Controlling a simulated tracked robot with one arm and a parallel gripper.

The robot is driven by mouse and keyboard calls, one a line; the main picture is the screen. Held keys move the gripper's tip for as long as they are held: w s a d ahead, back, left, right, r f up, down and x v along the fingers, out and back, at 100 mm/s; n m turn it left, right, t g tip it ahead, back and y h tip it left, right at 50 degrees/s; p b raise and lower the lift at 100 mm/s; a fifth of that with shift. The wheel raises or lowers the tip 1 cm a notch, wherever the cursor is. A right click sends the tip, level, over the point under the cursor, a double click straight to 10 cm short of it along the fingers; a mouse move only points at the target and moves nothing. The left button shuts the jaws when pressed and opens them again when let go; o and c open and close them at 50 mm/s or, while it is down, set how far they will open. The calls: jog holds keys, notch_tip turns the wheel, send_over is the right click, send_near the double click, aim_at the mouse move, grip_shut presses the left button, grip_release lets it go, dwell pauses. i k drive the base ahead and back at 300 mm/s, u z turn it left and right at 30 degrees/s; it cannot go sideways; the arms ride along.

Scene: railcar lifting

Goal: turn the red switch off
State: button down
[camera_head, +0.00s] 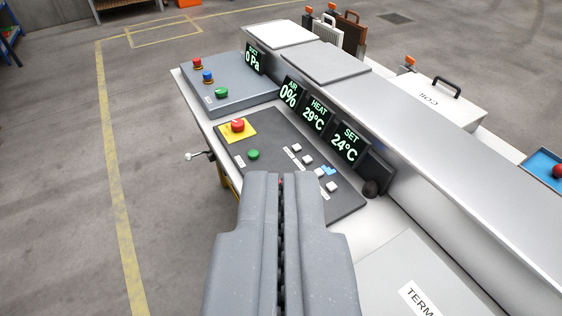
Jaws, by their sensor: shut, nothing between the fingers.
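My gripper (283,182) points forward over the near edge of the dark control panel (283,131), its two grey fingers shut together and empty. A large red mushroom button (238,125) sits on a yellow plate at the panel's far left, ahead and left of the fingertips and apart from them. A smaller red button (197,62) stands on the grey panel farther back. A speck of red shows between the fingertips; I cannot tell what it is. No part is plainly marked as the red switch, and my fingers hide part of the dark panel.
A green button (253,154) and several white switches, one by a blue part (328,170), are on the dark panel. Lit displays (318,115) stand behind it. A black knob (370,188) is at right. A long metal housing (440,140) runs behind. Open floor lies left.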

aim_at(238, 125)
jog(key=z, duration=0.05)
jog(key=k, duration=1.1)
jog(key=u, duration=0.7)
jog(key=i, duration=2.45)
jog(key=z, duration=0.95)
jog(key=i, duration=0.55)
jog(key=z, duration=0.35)
jog(key=k, duration=0.85)
jog(key=z, duration=0.15)
